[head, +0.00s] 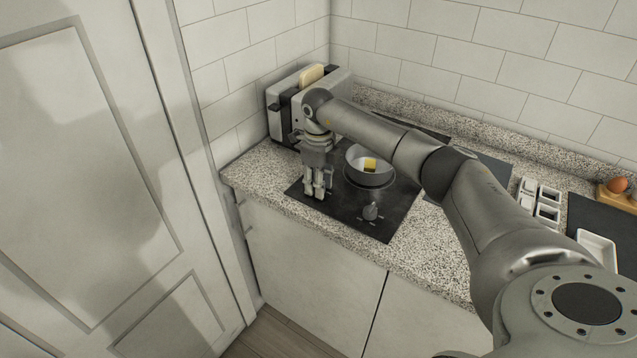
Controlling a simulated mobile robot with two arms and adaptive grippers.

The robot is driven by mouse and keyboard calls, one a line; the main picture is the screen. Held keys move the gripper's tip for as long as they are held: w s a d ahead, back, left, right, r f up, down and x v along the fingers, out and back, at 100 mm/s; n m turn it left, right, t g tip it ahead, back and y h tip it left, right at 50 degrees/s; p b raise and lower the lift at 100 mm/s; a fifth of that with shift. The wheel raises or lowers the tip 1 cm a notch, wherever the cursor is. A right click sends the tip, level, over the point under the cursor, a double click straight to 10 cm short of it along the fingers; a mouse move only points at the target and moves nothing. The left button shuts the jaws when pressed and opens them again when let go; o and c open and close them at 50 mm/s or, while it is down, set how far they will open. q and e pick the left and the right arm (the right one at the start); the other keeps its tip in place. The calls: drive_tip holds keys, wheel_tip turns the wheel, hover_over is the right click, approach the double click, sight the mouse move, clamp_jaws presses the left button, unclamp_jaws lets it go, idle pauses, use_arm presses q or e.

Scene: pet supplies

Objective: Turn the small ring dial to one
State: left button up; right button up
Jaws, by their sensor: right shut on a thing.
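My right gripper (316,190) points down at the front left part of the black hob (343,222). Its fingers are closed around a dial there, which they almost wholly hide. From its place on the hob I take this to be the small ring dial; its mark and setting cannot be read. A second grey dial (371,212) stands free on the hob to the right. A pan (353,168) with a yellow piece (370,164) in it sits on the hob behind the dials. My left gripper is not in view.
A toaster (277,122) with a bread slice (311,75) stands behind my right gripper, near the wall corner. White small dishes (548,213), a white tray (597,250) and an egg (618,184) are at the right. A white door (85,190) fills the left.

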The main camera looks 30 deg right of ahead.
drive_tip(key=m, duration=0.5)
drive_tip(key=shift+m, duration=0.4)
idle(0.4)
drive_tip(key=o, duration=1)
wheel_tip(320, 180, up, 12)
drive_tip(key=shift+r, duration=0.1)
